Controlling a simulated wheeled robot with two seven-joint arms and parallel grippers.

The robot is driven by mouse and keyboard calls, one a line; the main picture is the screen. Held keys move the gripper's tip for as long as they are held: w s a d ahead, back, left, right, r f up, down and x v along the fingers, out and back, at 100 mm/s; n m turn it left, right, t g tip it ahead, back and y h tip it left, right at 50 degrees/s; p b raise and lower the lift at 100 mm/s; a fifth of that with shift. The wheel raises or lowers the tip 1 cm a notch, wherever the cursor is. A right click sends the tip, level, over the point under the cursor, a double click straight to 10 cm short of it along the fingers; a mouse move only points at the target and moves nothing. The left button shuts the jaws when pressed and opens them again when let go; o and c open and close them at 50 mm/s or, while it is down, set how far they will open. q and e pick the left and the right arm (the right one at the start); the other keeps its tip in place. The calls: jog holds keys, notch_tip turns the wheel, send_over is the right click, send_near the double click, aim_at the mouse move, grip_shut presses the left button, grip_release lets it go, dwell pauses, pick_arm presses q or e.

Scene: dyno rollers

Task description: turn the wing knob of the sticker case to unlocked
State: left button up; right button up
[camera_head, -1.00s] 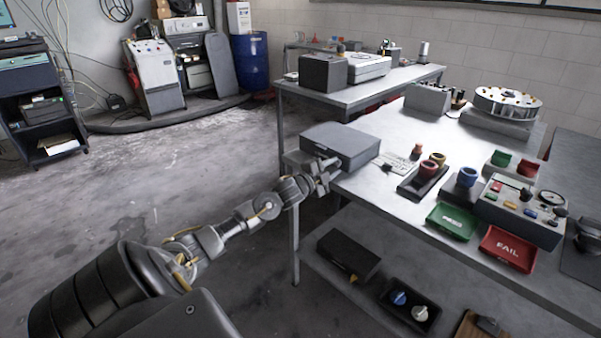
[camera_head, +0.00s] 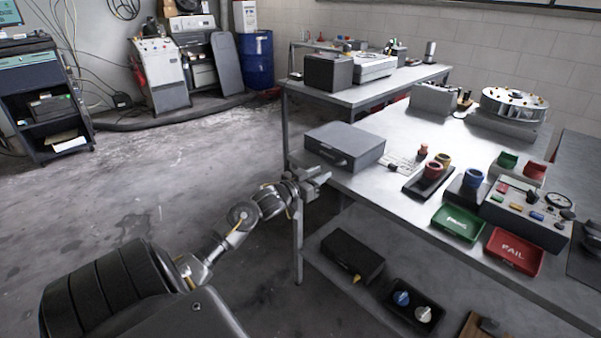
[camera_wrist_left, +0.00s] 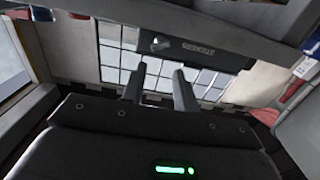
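The sticker case (camera_head: 345,142) is a grey box at the near left corner of the workbench. A small dark wing knob (camera_head: 341,162) shows on its front face. In the left wrist view, the wing knob (camera_wrist_left: 160,44) sits on a dark panel beside pale lettering too blurred to read surely. I cannot tell its exact turn. My left gripper (camera_head: 325,178) is just in front of and below the case front, apart from the knob. In the left wrist view its two fingers (camera_wrist_left: 159,88) stand apart with nothing between them. My right gripper is not in view.
A printed sheet (camera_head: 402,160) lies right of the case. A ring holder (camera_head: 428,183), green tray (camera_head: 458,222), red FAIL tray (camera_head: 514,250) and control box (camera_head: 527,212) stand farther right. A lower shelf holds a dark box (camera_head: 352,254). The floor to the left is clear.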

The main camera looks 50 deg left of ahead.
pick_arm(q)
jog(key=s+d+f+g+p, duration=0.1)
jog(key=s+f+g, duration=0.2)
jog(key=f, duration=1)
jog(key=s+d+f+n+g+y+p, duration=0.1)
jog(key=s+f, duration=0.5)
jog(key=f, duration=0.7)
jog(key=shift+f+g+p, duration=0.3)
jog(key=shift+g+p, duration=0.4)
jog(key=shift+g, duration=0.2)
jog(key=shift+s, duration=0.1)
